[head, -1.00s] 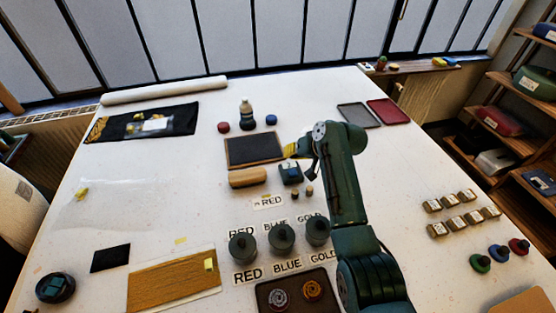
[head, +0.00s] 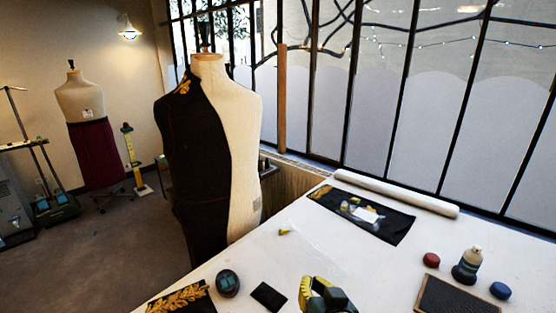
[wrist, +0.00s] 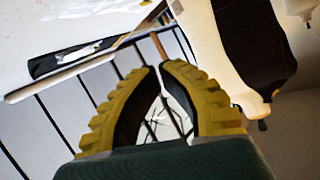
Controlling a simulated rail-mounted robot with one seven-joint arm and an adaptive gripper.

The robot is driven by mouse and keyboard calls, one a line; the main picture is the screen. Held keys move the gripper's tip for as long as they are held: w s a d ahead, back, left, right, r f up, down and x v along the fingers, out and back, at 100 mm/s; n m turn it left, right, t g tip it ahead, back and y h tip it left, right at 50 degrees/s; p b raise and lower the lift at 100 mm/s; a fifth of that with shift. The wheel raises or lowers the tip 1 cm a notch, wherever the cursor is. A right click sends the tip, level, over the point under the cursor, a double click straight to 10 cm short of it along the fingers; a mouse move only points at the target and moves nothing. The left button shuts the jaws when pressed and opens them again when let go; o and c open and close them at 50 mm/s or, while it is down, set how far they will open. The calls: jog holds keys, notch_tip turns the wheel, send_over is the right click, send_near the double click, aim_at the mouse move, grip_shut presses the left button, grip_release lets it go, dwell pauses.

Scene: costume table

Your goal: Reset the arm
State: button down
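My gripper (head: 314,292) shows at the bottom edge of the head view, over the near part of the white table, with its yellow ribbed finger pads visible. In the wrist view the two yellow fingers (wrist: 158,68) stand a little apart. Background shows through the gap between them, and nothing is held. Most of my arm is out of the head view.
The white table (head: 372,268) holds a dark embroidered cloth (head: 385,222), a white roll (head: 400,195), a bottle (head: 467,265), a red pot (head: 431,260) and a blue pot (head: 500,290). A dress form (head: 235,140) in a half-black garment stands beyond the table.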

jog(key=s+a+r+n+t, duration=0.2)
jog(key=s+a+r+t, duration=0.35)
jog(key=r, duration=0.55)
jog(key=s+d+r+t+h, duration=0.2)
jog(key=s+r+t, duration=0.1)
jog(key=s+r, duration=0.95)
notch_tip(320, 180, up, 28)
jog(key=m+p, duration=0.1)
jog(key=p, duration=2.6)
jog(key=shift+d+r, duration=0.15)
jog(key=shift+r, duration=0.1)
jog(key=shift+s, duration=0.1)
